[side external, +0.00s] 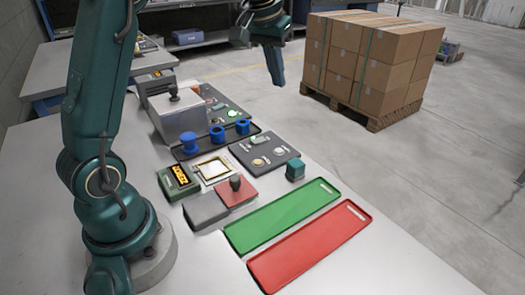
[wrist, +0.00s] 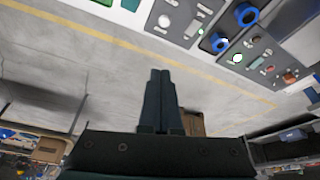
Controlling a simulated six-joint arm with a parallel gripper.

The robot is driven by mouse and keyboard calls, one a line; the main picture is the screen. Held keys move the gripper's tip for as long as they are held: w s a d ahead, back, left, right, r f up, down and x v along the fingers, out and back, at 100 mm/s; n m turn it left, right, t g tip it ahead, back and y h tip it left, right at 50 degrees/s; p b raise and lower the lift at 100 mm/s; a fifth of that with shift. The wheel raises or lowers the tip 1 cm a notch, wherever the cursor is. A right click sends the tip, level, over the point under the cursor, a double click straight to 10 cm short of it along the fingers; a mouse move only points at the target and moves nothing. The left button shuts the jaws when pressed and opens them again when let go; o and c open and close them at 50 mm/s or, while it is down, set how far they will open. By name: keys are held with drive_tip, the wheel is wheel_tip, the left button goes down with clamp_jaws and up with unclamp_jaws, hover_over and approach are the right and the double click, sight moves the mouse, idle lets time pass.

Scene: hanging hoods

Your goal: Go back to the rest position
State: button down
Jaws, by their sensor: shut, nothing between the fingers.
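My gripper (side external: 274,68) hangs at the top middle of the side external view, above and beyond the far edge of the work table. Its dark fingers point down, lie together and hold nothing. In the wrist view my gripper (wrist: 161,75) shows as two dark fingers side by side, shut, with floor behind them. It is clear of every object on the table.
Stacked cartons (side external: 365,60) stand on a pallet beyond. The table's front right is bare.

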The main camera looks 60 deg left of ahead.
drive_tip(key=s+d+r+m+t, duration=0.2)
drive_tip(key=s+d+r, duration=0.2)
drive_tip(key=s+d, duration=0.6)
drive_tip(key=s+d+f+m+h, duration=0.1)
drive_tip(key=s+f+m, duration=0.1)
drive_tip(key=s+f, duration=0.6)
drive_tip(key=shift+s+d+f, duration=0.25)
drive_tip(key=shift+s, duration=0.95)
